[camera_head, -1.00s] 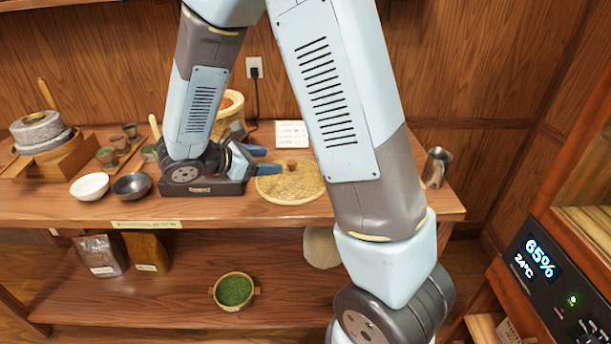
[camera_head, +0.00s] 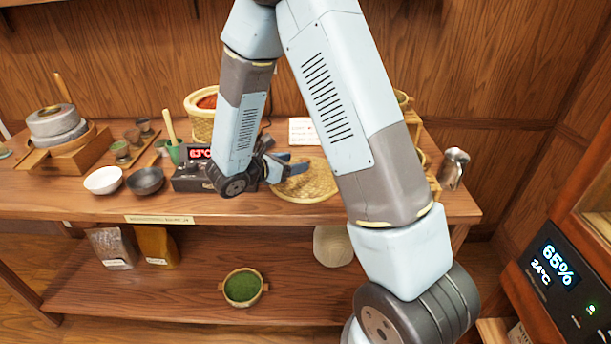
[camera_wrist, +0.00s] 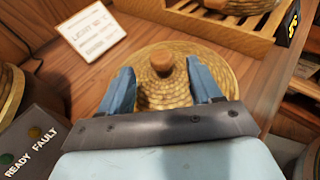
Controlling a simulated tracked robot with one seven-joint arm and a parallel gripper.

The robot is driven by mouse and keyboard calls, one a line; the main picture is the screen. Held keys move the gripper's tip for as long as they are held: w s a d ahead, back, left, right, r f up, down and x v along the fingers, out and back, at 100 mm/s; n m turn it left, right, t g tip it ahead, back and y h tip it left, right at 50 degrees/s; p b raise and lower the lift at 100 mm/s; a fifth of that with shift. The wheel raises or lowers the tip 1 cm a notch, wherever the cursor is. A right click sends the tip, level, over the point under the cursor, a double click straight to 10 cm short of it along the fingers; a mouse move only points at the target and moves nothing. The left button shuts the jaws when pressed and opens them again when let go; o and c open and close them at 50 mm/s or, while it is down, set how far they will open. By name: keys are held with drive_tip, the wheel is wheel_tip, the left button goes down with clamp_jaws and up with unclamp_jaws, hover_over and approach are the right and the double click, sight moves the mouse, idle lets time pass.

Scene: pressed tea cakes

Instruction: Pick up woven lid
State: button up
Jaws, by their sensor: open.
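The woven lid (camera_head: 308,182) is a round, flat straw disc lying on the wooden tabletop, partly hidden by my arm in the head view. In the wrist view the woven lid (camera_wrist: 222,75) has a brown wooden knob (camera_wrist: 162,61) at its middle. My gripper (camera_head: 290,168) is open, with blue fingers. Nothing is held. Whether the fingers touch the lid cannot be told.
A white label card (camera_wrist: 87,32) stands behind the lid. A box with a red display (camera_head: 192,170) is to the left, with a woven basket (camera_head: 201,115) behind it. A metal cup (camera_head: 453,168) stands at the right. Bowls (camera_head: 103,180) sit further left.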

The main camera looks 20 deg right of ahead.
sight(305, 159)
drive_tip(key=shift+x, duration=2.95)
drive_tip(key=shift+c, duration=0.3)
clamp_jaws()
